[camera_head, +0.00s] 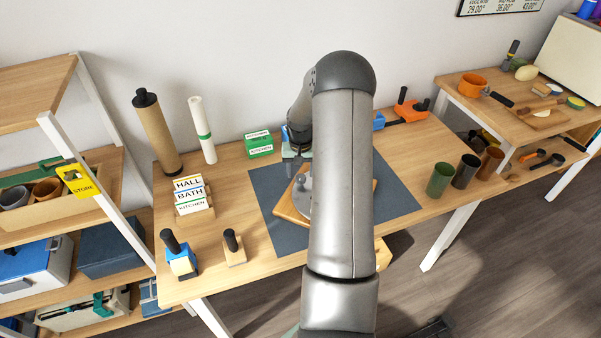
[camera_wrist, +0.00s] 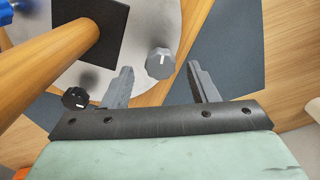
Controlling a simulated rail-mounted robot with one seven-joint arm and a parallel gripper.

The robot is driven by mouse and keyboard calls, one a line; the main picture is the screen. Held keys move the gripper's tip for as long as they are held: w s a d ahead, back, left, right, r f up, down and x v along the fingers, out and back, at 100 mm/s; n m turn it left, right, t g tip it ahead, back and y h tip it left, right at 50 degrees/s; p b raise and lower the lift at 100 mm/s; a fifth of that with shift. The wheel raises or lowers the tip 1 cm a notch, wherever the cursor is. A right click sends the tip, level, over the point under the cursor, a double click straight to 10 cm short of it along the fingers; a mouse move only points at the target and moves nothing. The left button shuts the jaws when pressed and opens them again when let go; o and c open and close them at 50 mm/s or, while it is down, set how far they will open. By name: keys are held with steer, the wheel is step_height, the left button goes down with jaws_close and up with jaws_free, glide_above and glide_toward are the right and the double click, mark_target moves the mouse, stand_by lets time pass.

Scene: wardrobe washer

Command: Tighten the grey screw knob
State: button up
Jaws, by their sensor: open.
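The grey screw knob (camera_wrist: 160,63), faceted with a white mark on its top, shows in the wrist view at the edge of a grey plate (camera_wrist: 150,20). My gripper (camera_wrist: 160,72) is open, with one finger on each side of the knob in the picture; I see no contact, and the depth between them is unclear. A black knob (camera_wrist: 75,97) is left of the left finger.
A dark mat (camera_head: 270,222) lies under the board. Stamps (camera_head: 233,246), label blocks (camera_head: 190,192) and cups (camera_head: 440,179) stand around it on the table.

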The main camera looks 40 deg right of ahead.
steer(key=shift+f, duration=1)
steer(key=c, duration=1)
steer(key=shift+f+m+b, duration=0.1)
steer(key=shift+m+b, duration=0.2)
steer(key=shift+b, duration=0.1)
